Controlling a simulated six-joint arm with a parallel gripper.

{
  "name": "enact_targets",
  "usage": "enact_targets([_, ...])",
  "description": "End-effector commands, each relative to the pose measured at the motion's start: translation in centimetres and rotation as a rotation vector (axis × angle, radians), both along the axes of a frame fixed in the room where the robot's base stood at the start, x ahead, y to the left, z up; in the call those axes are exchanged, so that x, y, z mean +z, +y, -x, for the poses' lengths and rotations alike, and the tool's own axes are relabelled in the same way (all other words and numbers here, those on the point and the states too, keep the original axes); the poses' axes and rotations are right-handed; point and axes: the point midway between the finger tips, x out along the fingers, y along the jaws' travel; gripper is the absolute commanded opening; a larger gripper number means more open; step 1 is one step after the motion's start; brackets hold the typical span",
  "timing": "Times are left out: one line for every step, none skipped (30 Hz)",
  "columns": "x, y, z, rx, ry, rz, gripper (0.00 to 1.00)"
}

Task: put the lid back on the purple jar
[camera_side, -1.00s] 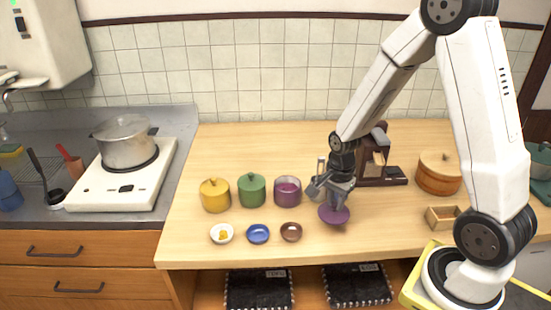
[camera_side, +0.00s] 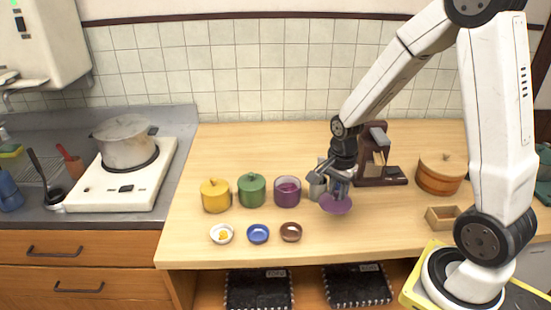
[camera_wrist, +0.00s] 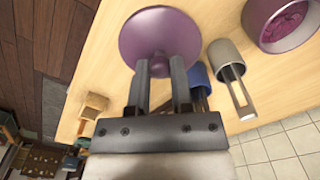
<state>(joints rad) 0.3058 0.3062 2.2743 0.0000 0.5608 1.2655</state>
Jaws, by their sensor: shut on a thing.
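The purple jar (camera_side: 287,194) stands open on the wooden counter, with purple contents showing inside. Its open mouth also shows at the top right of the wrist view (camera_wrist: 286,22). My gripper (camera_side: 338,190) is shut on the knob of the purple lid (camera_side: 336,205), to the right of the jar. In the wrist view the lid (camera_wrist: 158,36) hangs out beyond my fingertips (camera_wrist: 163,66), its disc apart from the jar. In the side view the lid looks raised above the counter.
A grey cup with a utensil (camera_side: 317,186) stands between the jar and my gripper. A lidded green jar (camera_side: 251,190) and yellow jar (camera_side: 215,195) stand left of the purple jar. Small dishes, including a brown one (camera_side: 291,232), lie in front. A dark brown stand (camera_side: 372,170) is behind right.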

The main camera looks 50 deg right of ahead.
Motion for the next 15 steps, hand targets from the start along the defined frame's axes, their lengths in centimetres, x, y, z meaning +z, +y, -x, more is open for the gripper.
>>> enact_targets([0.0, 0.0, 0.0, 0.0, 0.0, 0.0, 0.0])
enact_targets([0.0, 0.0, 0.0, 0.0, 0.0, 0.0, 0.0])
enact_targets([0.0, 0.0, -0.1, 0.0, 0.0, 0.0, 0.0])
enact_targets([0.0, 0.0, -0.1, 0.0, 0.0, 0.0, 0.0])
enact_targets([0.0, 0.0, -0.2, 0.0, 0.0, 0.0, 0.0])
enact_targets([0.1, -0.1, -0.4, 0.001, 0.0, 0.0, 0.0])
enact_targets([0.1, -0.1, -0.6, 0.001, 0.0, 0.0, 0.0])
enact_targets([0.1, -0.1, -0.7, 0.001, 0.001, 0.0, 0.0])
enact_targets([0.2, -0.2, -1.1, 0.002, 0.0, 0.0, 0.0])
enact_targets([0.3, -0.2, -1.4, 0.002, -0.001, 0.0, 0.0])
enact_targets([0.3, -0.3, -1.7, 0.002, -0.001, 0.0, 0.0])
enact_targets([0.4, -0.4, -2.2, 0.003, -0.001, 0.0, 0.0])
enact_targets([0.5, -0.4, -2.6, 0.003, 0.0, 0.0, 0.0])
enact_targets([0.6, -0.5, -3.1, 0.004, -0.001, 0.0, 0.0])
enact_targets([0.7, -0.6, -3.8, 0.004, -0.002, 0.0, 0.0])
